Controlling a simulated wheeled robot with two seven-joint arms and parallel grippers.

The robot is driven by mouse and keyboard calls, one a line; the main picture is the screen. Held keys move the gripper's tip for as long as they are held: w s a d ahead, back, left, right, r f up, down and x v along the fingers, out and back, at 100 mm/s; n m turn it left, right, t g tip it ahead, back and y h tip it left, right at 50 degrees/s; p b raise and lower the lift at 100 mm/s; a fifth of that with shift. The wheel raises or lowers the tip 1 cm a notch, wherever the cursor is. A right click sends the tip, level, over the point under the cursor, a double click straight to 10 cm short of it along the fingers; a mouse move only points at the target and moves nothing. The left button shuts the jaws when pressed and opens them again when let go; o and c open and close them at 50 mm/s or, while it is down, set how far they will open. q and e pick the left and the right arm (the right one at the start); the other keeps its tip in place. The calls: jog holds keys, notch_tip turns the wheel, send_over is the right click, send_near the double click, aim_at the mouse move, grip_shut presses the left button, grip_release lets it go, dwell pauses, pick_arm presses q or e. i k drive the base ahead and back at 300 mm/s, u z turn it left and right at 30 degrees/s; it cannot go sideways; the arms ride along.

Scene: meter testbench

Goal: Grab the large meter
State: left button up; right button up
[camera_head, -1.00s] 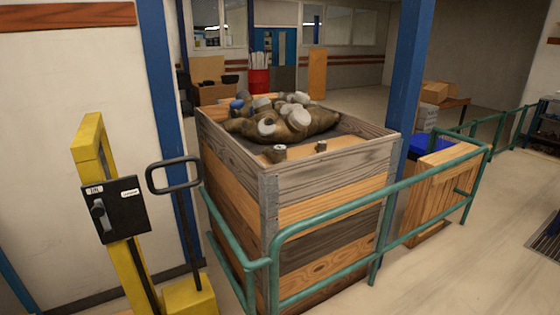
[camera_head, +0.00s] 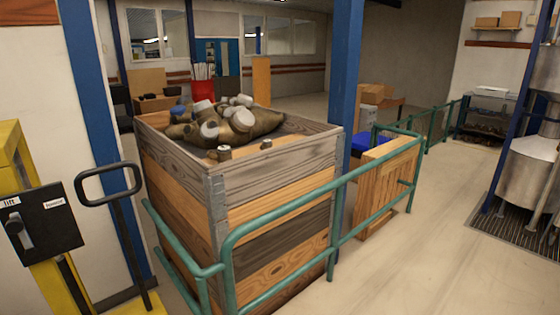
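A large wooden crate (camera_head: 262,212) stands in the middle of the view. A heap of brown meters (camera_head: 225,124) with grey and blue caps lies in it, near its top. Two small meters (camera_head: 224,153) sit apart from the heap near the crate's front edge. The meters overlap, so I cannot tell which one is the large meter. Neither of my grippers is in view.
A green railing (camera_head: 285,212) runs in front of the crate and to the right. A yellow lift (camera_head: 40,255) with a black handle stands at the left. A blue post (camera_head: 345,75) rises behind the crate. A smaller wooden crate (camera_head: 385,185) stands right. Floor at right is open.

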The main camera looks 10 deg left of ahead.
aim_at(223, 153)
jog(key=z, duration=0.25)
jog(key=i, duration=2.7)
jog(key=u, duration=1.9)
